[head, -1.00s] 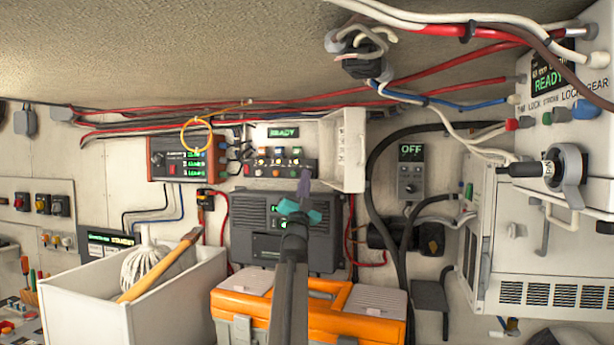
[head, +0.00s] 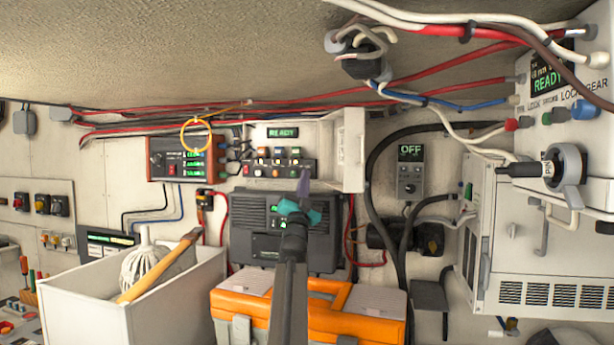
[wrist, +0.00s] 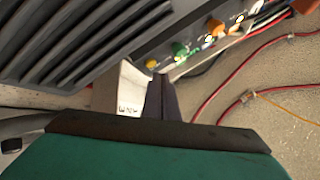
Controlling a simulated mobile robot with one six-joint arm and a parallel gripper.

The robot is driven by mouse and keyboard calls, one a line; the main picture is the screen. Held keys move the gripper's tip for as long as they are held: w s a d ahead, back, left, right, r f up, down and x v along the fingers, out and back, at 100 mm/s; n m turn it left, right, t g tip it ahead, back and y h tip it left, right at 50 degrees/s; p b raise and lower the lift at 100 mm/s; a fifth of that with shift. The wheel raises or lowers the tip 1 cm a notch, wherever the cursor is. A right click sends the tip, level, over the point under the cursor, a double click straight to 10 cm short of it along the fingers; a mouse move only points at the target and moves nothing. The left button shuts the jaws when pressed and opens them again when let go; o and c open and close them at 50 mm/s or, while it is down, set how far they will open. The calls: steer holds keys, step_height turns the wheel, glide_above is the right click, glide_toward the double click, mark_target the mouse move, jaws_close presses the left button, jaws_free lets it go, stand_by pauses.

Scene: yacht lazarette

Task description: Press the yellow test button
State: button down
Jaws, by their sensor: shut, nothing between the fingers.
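In the head view, a small control box (head: 252,170) with coloured buttons and switches sits under a READY display (head: 282,132) in a white open-fronted housing. I cannot single out the yellow test button there. The wrist view shows a row of coloured round parts, with a small yellow one (wrist: 151,64) beside a green one (wrist: 180,50). I cannot tell whether that yellow part is the test button. My gripper (head: 304,180) is shut and empty, its tip just below and overlapping the box's right end in the picture. Its dark fingers (wrist: 162,97) point toward the row.
A white hinged door (head: 351,150) stands open right of the box. A dark finned unit (head: 330,235) lies below, behind my gripper. An orange toolbox (head: 255,305) and white bin (head: 75,305) stand lower down.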

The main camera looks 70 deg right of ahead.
steer(key=shift+d, duration=0.15)
stand_by(0.5)
steer(key=shift+d+b, duration=0.25)
steer(key=shift+b, duration=0.3)
steer(key=shift+w+d+b, duration=0.1)
steer(key=shift+d+b, duration=0.25)
steer(key=shift+d, duration=0.05)
stand_by(0.7)
steer(key=shift+a, duration=0.15)
stand_by(0.3)
steer(key=shift+a, duration=0.65)
steer(key=shift+a, duration=0.1)
steer(key=shift+s+a, duration=0.2)
steer(key=shift+a, duration=2.2)
